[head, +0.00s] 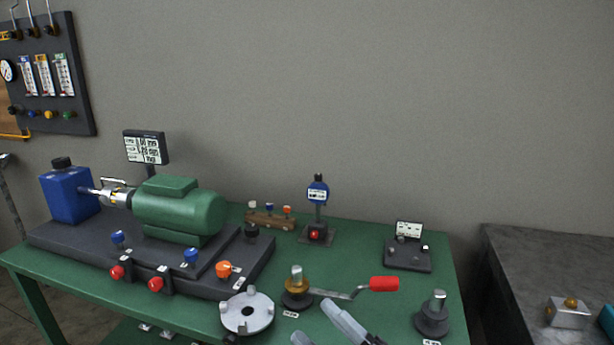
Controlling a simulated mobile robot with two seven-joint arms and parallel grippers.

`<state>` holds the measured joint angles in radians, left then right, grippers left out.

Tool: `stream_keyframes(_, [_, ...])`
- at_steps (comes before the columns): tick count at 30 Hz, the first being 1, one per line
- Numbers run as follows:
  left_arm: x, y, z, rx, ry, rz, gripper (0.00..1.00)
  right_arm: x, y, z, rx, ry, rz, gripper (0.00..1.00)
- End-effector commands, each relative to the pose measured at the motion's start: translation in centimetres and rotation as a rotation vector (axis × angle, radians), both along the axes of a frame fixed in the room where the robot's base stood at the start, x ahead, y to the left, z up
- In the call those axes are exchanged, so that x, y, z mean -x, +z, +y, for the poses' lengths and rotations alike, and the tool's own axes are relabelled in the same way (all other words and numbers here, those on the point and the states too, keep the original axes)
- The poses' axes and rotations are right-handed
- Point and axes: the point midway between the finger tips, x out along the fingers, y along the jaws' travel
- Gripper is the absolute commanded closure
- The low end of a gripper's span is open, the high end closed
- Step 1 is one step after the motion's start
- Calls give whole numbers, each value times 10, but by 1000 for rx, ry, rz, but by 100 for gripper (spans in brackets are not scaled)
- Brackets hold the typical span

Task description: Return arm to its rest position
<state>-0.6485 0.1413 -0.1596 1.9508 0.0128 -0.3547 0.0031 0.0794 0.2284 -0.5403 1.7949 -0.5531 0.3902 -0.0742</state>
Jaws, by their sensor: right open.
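My right gripper (314,322) shows at the bottom edge, with its pale fingertips apart and nothing visible between them. It is above the front part of the green table (390,310). A crank handle with a red grip (384,284) lies beyond it, joined to a brass-topped post (297,283). The fingertips appear apart from the handle, though the depth is hard to judge. My left gripper is not in view.
A grey disc with pegs (247,313) lies left of my fingers, and a dark post (433,315) stands to the right. A green pump (180,208) and blue canister (68,193) stand at left. A grey bench (550,260) is at right.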

Motion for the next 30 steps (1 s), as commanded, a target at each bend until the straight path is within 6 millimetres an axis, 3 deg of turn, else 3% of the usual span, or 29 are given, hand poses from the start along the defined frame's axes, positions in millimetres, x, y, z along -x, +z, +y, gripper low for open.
stream_keyframes(4, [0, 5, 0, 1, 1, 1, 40, -2, -62, -50, -118, -183, 363, 43])
stream_keyframes(7, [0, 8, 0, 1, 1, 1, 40, 10, -110, -84, -183, -300, 601, 43])
stream_keyframes(12, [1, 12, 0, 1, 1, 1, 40, 58, -191, -136, -275, -483, 990, 43])
stream_keyframes(15, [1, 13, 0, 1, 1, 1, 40, 92, -226, -158, -311, -566, 1171, 43])
stream_keyframes(21, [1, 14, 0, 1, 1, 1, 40, 136, -260, -178, -351, -651, 1368, 43])
stream_keyframes(30, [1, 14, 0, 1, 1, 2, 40, 142, -264, -181, -355, -662, 1392, 43])
